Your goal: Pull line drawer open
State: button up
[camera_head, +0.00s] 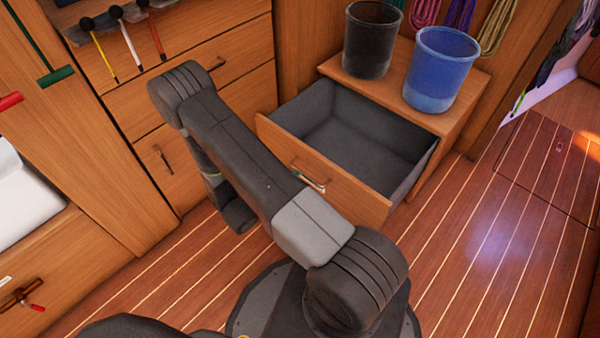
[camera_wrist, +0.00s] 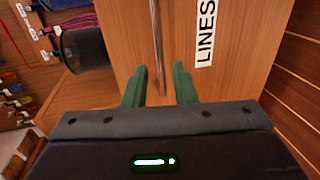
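The line drawer stands pulled out of its wooden cabinet in the head view, with a grey, empty-looking interior (camera_head: 365,140). Its wooden front (camera_head: 350,190) has a handle (camera_head: 308,178), partly behind my arm. In the wrist view the drawer front carries a white "LINES" label (camera_wrist: 206,40). The thin handle (camera_wrist: 157,40) runs up the picture, its lower end between my fingertips. My gripper (camera_wrist: 160,72) has two green fingers apart, with a visible gap on each side of the handle.
A black bucket (camera_head: 371,40) and a blue bucket (camera_head: 441,68) stand on the cabinet top (camera_head: 465,95). Coiled lines (camera_head: 460,12) hang behind them. Wooden drawers and a cupboard (camera_head: 170,165) line the left. The plank floor (camera_head: 480,240) at right is clear.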

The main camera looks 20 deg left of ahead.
aim_at(303, 173)
jog(key=p+v, duration=0.1)
jog(key=v, duration=0.7)
jog(key=shift+s+p, duration=0.3)
jog(key=shift+s, duration=0.1)
jog(key=shift+w+a, duration=0.1)
jog(key=shift+b+x, duration=1.65)
jog(key=shift+x, duration=5.2)
jog(key=shift+r, duration=0.15)
